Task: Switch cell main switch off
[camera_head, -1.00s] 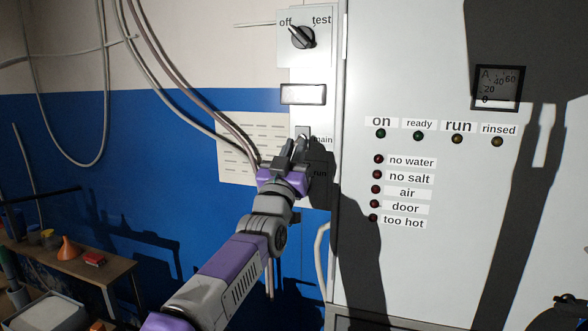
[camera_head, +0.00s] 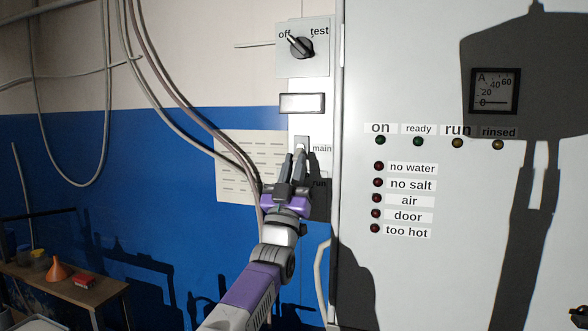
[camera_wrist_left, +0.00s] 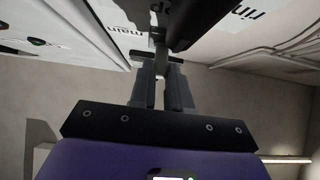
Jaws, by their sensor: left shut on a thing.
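The cell main switch (camera_head: 302,143) is a small grey switch plate beside the label "main" on the narrow panel left of the cabinet door. My left gripper (camera_head: 295,156) is at it from below, fingers pointing up and shut on its lever. The fingers hide most of the lever, so its position cannot be read. In the left wrist view the two fingertips (camera_wrist_left: 160,58) close around a thin grey piece under a dark block, near an upside-down "main" label. My right gripper is not in view.
Above stands the off/test rotary knob (camera_head: 302,47), its pointer toward "off", and a blank display (camera_head: 302,103). A "run" label (camera_head: 319,184) lies right of the gripper in shadow. The cabinet door (camera_head: 440,270) carries lamps and an ammeter (camera_head: 494,91). Cables (camera_head: 200,115) hang close left.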

